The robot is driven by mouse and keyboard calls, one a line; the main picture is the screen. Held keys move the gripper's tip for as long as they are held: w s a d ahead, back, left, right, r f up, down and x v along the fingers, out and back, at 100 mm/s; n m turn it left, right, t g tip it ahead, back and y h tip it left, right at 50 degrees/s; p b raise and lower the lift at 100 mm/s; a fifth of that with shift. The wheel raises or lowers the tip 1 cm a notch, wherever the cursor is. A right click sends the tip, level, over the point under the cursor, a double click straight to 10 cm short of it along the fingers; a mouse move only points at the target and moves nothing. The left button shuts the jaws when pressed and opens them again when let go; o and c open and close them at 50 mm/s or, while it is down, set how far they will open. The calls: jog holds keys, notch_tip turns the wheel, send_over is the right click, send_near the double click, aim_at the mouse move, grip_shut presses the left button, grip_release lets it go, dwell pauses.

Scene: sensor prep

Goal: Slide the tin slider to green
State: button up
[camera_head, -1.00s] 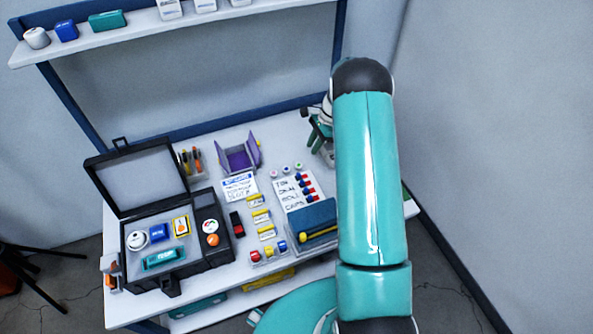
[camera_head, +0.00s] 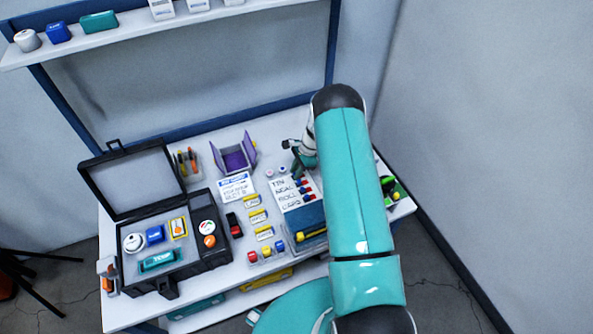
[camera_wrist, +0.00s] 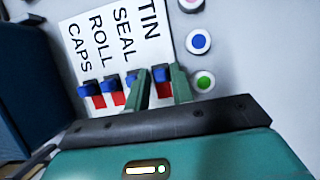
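The white slider board (camera_head: 284,193) lies on the bench with the labels TIN, SEAL, ROLL and CAPS; it also shows in the wrist view (camera_wrist: 120,45). Each label has a slider with a blue knob and red beside it. The tin slider (camera_wrist: 160,76) is the rightmost in the wrist view, with red showing on its near side. No green shows on its track. My gripper (camera_wrist: 160,83) has its two green fingers apart, one on each side of the tin knob. I cannot tell whether they touch it. In the head view my gripper (camera_head: 298,172) is at the board's far end.
Round buttons with a blue (camera_wrist: 198,41) and a green (camera_wrist: 203,81) centre sit right of the fingers. A blue box (camera_head: 310,219) stands at the board's near end. An open black case (camera_head: 215,255) and a purple holder (camera_head: 234,158) are to the left.

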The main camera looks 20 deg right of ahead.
grip_shut()
jog(key=shift+d, duration=1.6)
grip_release()
jog(key=shift+r, duration=0.1)
jog(key=v, duration=1.3)
jog(key=shift+d+r, duration=0.15)
jog(key=shift+r, duration=0.15)
